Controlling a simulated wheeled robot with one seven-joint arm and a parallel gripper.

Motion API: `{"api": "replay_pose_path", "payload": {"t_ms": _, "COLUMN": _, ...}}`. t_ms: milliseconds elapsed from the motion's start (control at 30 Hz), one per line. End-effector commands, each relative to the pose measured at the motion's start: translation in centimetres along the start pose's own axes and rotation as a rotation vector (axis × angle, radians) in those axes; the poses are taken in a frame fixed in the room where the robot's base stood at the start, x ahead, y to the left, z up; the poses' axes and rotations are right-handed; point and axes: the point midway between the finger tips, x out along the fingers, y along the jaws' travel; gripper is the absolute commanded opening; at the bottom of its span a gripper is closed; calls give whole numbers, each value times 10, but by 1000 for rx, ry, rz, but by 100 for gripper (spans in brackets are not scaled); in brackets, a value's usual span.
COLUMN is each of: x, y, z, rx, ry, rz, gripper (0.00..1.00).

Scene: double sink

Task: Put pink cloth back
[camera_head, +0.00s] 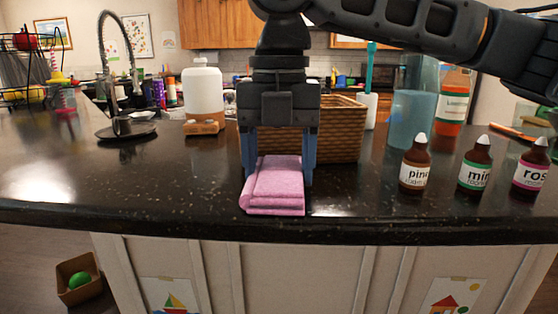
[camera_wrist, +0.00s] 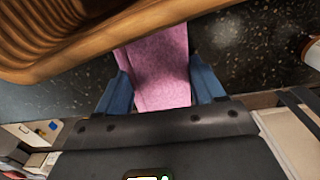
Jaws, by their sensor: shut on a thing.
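The pink cloth (camera_head: 274,187) is folded and lies near the front edge of the dark counter, in front of a wicker basket. My gripper (camera_head: 279,175) points down over it, with one blue finger on each side of the cloth, shut on it. In the wrist view the pink cloth (camera_wrist: 160,75) shows between the two blue fingers of my gripper (camera_wrist: 160,92). I cannot tell whether the cloth is lifted off the counter.
The wicker basket (camera_head: 340,128) stands right behind my gripper, and it also shows in the wrist view (camera_wrist: 70,45). Several labelled brown bottles (camera_head: 415,165) stand to the right. A white jug (camera_head: 203,92) and a faucet (camera_head: 122,75) are to the left. The front left counter is clear.

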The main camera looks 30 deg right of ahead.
Motion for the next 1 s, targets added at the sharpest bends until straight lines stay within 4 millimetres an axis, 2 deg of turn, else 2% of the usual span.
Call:
{"api": "replay_pose_path", "payload": {"t_ms": 33, "x": 2, "y": 0, "z": 0, "rx": -1, "ry": 1, "rz": 0, "gripper": 40}}
{"api": "replay_pose_path", "payload": {"t_ms": 67, "x": 2, "y": 0, "z": 0, "rx": -1, "ry": 0, "rz": 0, "gripper": 69}}
{"api": "replay_pose_path", "payload": {"t_ms": 300, "x": 2, "y": 0, "z": 0, "rx": 0, "ry": 0, "rz": 0, "gripper": 92}}
{"api": "replay_pose_path", "payload": {"t_ms": 667, "x": -2, "y": 0, "z": 0, "rx": 0, "ry": 0, "rz": 0, "gripper": 94}}
{"api": "replay_pose_path", "payload": {"t_ms": 767, "x": -16, "y": 1, "z": 0, "rx": 0, "ry": 0, "rz": 3, "gripper": 94}}
{"api": "replay_pose_path", "payload": {"t_ms": 1000, "x": -65, "y": 1, "z": 0, "rx": -1, "ry": 0, "rz": 3, "gripper": 94}}
